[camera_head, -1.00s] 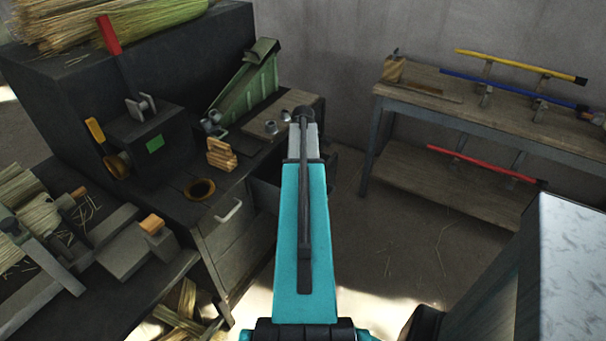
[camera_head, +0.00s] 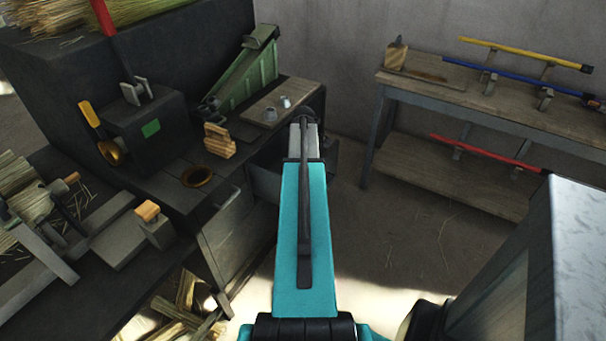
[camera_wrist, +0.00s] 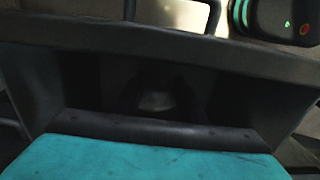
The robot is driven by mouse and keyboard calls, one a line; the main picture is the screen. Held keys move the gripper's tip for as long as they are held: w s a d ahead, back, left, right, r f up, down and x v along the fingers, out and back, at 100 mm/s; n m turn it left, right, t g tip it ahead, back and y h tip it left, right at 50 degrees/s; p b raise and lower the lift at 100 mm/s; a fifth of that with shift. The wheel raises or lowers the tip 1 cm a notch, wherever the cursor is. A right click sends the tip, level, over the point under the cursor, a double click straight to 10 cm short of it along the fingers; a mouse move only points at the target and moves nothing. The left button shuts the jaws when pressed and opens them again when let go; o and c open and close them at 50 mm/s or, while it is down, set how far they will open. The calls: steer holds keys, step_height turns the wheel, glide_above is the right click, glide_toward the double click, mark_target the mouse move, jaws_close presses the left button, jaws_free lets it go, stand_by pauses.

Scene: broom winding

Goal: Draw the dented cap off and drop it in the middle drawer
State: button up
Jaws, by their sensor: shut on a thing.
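My arm reaches forward in the head view and hides its own gripper there. In the wrist view my gripper (camera_wrist: 155,95) is a dim dark shape inside a shadowed box-like space. A small pale grey piece (camera_wrist: 156,101) shows between its fingers; it fits the cap, but its dent cannot be made out. The gripper is shut on it. A dark open drawer (camera_head: 266,184) shows in the bench front left of my arm. The wrist view shows a grey panel edge (camera_wrist: 200,52) with a handle beyond it, likely the drawer's front. Which drawer it is cannot be told.
Two small metal caps (camera_head: 270,115) (camera_head: 285,101) stand on a board on the dark bench. A green trough (camera_head: 245,85), a wooden block (camera_head: 219,140) and a brass ring (camera_head: 197,177) are nearby. A rack bench (camera_head: 480,110) with coloured handles stands right. Floor between is clear.

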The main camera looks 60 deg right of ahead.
steer(key=shift+f, duration=0.2)
steer(key=o, duration=2.2)
steer(key=shift+r+p, duration=1.9)
steer(key=shift+r, duration=1.15)
steer(key=shift+r+p, duration=3.75)
steer(key=shift+r, duration=2.25)
